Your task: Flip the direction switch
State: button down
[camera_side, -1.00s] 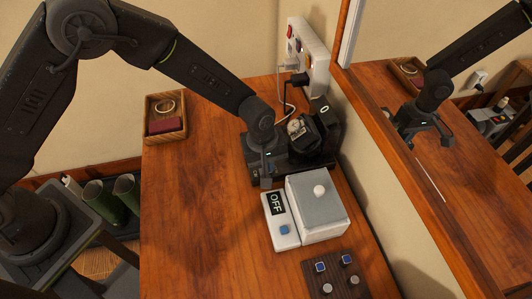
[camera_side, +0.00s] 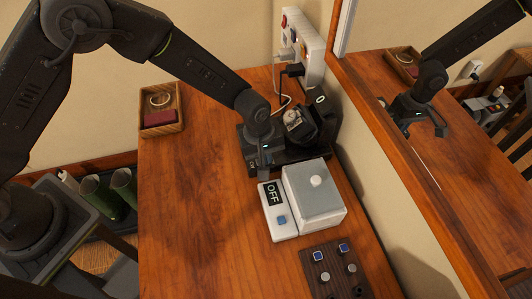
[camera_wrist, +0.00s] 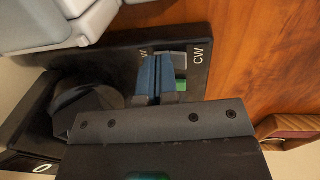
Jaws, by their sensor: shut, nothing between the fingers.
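The direction switch (camera_wrist: 181,86) is on the black base (camera_wrist: 125,47) of the watch winder in the wrist view. A green patch and a pale strip of it show beside my fingers; the rest is hidden. A "CW" label is on its right, and a partly covered label ending in "W" is on its left. My gripper (camera_wrist: 157,60) is shut, its two bluish fingertips side by side over the switch area. I cannot tell whether they touch it. In the side view, my gripper (camera_side: 264,172) is low at the left front of the winder (camera_side: 312,153), hiding the switch.
A white-grey box with an OFF label (camera_side: 272,192) stands close in front of the winder. A dark knob panel (camera_side: 334,262) is nearer. A wall socket strip (camera_side: 304,48) with cables is behind, a mirror on the right. A wooden tray (camera_side: 176,127) is at back left; mid-table is clear.

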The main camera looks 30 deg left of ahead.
aim_at(257, 161)
jog(key=shift+s+a+f, duration=0.45)
jog(key=shift+s+a, duration=0.2)
jog(key=shift+r, duration=0.1)
notch_tip(257, 161, up, 14)
jog(key=shift+s+a+r, duration=0.25)
jog(key=shift+s+a, duration=0.05)
jog(key=shift+a, duration=0.1)
jog(key=shift+w+d+r, duration=0.1)
jog(key=shift+w+d, duration=0.2)
jog(key=shift+w, duration=0.05)
